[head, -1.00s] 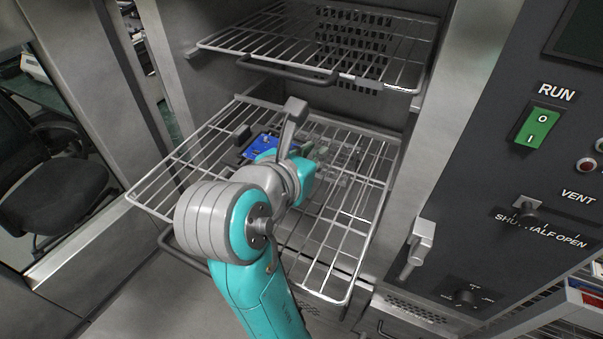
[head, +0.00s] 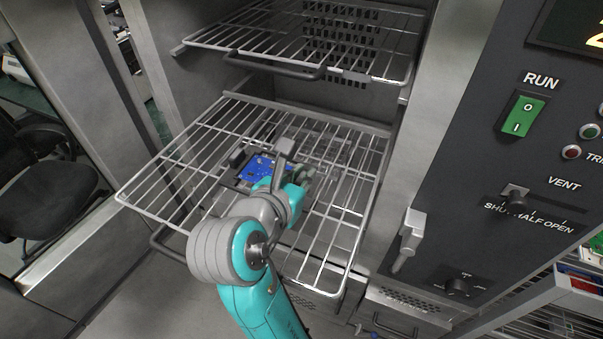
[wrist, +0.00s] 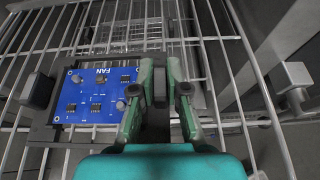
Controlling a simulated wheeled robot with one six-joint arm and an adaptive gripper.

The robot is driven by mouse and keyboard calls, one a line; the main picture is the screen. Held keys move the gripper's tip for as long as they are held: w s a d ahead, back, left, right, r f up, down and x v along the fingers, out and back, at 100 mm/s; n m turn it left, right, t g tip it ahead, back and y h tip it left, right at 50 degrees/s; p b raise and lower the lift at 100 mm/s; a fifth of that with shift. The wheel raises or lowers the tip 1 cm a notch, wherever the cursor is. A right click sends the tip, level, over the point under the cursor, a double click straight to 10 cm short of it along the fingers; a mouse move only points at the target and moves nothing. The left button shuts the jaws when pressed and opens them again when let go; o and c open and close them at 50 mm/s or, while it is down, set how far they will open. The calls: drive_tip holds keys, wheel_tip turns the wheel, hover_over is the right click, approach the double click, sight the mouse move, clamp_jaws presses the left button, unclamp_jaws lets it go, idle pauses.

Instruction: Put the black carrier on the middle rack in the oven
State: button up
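The black carrier (head: 237,156) holds a blue circuit board marked FAN. In the wrist view the carrier (wrist: 36,92) shows a dark block at its left, a dark edge along the far side and the board beside my fingers. My gripper (wrist: 160,88) is shut on the carrier's right-hand block, which shows dark between the fingers.
Another wire rack (head: 375,62) is above and farther back in the oven. The oven's right wall and control panel (head: 500,180) stand at the right, with a latch (head: 409,238) jutting out. The rack's front and right parts are bare.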

drive_tip(key=o, duration=0.4)
drive_tip(key=v, duration=1.2)
drive_tip(key=shift+r, duration=0.1)
